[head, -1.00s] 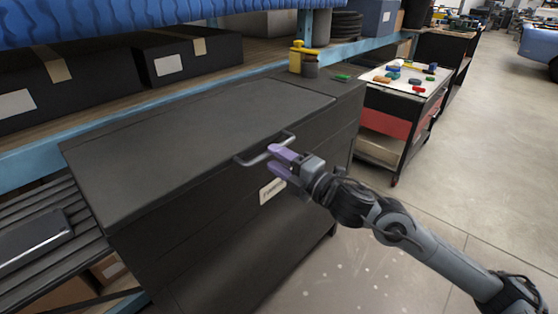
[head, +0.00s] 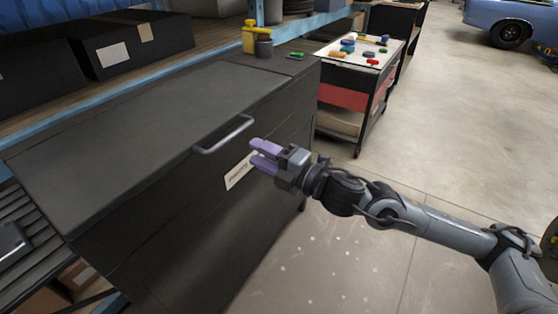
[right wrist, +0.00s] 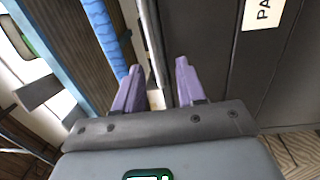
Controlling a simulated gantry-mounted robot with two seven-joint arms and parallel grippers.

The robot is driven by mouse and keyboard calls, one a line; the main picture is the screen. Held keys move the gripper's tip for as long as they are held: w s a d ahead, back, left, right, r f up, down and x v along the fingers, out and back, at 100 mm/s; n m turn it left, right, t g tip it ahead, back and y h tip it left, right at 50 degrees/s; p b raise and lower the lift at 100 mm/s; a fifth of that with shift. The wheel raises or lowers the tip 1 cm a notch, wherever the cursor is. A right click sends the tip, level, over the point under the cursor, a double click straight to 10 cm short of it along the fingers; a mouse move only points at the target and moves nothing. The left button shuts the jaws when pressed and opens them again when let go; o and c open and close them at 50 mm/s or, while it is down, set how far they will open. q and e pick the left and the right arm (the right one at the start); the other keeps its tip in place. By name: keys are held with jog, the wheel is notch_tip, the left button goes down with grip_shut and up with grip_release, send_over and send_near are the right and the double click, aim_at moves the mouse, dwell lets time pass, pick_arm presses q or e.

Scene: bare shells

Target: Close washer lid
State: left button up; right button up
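The washer is a dark grey chest-like box with a broad flat lid (head: 130,130) on top. The lid lies flat on the body, with no gap that I can make out. A metal bar handle (head: 222,135) sticks out at the lid's front edge. My right gripper (head: 255,154) has purple fingers and is just in front of and to the right of the handle, apart from it. In the right wrist view the fingers (right wrist: 158,75) are spread with nothing held between them. My left gripper is not in view.
A white label (head: 239,171) is on the box's front. A cart (head: 345,97) with small coloured objects stands beyond. Shelving with black boxes (head: 130,45) runs behind. The floor (head: 450,130) at right is open.

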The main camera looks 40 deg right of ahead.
jog(key=v, duration=0.4)
jog(key=shift+s+p, duration=0.25)
jog(key=shift+p, duration=0.15)
dwell(0.5)
